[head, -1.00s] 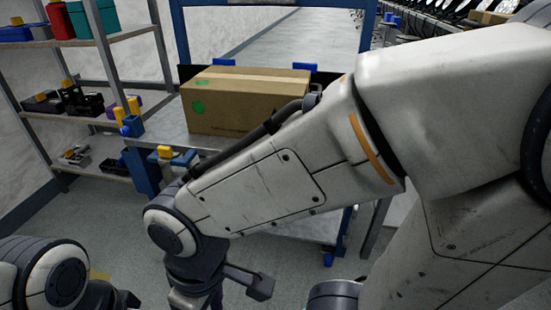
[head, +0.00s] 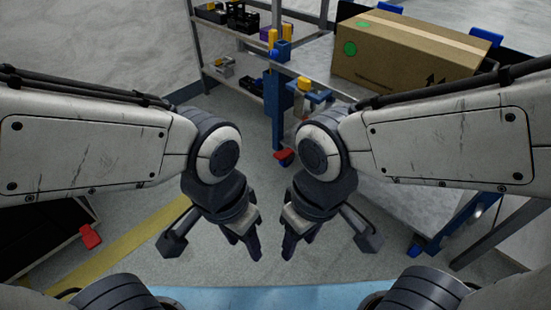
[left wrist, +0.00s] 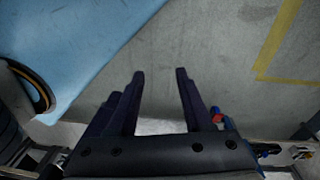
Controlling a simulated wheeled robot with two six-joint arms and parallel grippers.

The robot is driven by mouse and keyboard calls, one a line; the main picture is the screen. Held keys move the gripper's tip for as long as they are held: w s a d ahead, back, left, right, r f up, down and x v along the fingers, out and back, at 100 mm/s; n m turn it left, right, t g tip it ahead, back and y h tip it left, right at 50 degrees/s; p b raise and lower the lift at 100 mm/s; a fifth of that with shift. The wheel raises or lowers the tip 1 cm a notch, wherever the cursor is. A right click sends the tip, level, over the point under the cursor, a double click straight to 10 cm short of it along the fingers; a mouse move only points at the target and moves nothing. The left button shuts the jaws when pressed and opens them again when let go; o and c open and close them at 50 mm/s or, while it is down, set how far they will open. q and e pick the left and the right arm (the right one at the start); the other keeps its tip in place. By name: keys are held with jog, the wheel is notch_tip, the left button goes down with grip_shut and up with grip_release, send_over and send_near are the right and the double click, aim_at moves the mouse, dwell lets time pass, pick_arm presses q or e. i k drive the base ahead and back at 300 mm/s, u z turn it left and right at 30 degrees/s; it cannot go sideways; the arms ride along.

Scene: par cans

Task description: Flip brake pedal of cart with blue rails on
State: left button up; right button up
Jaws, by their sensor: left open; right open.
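The cart with blue rails (head: 278,112) stands at the upper right in the head view, with a grey deck. A red pedal (head: 284,157) sits low at the foot of its near-left blue post. A blue caster part (head: 415,249) shows under its right side. My left gripper (head: 248,240) and right gripper (head: 293,240) hang side by side near the middle, pointing down, both open and empty, apart from the pedal. In the left wrist view my left gripper (left wrist: 160,75) is spread over bare floor. A small red and blue part (left wrist: 218,117) shows beside its right finger.
A cardboard box (head: 405,52) rests on the cart deck. A shelf (head: 235,40) with bins stands behind. Another red pedal (head: 90,236) is at the left, by a dark low object. The floor between has a yellow line (head: 140,240).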

aim_at(281, 155)
jog(key=k, duration=0.5)
jog(key=z, duration=0.65)
jog(key=i, duration=1.55)
jog(key=u, duration=0.4)
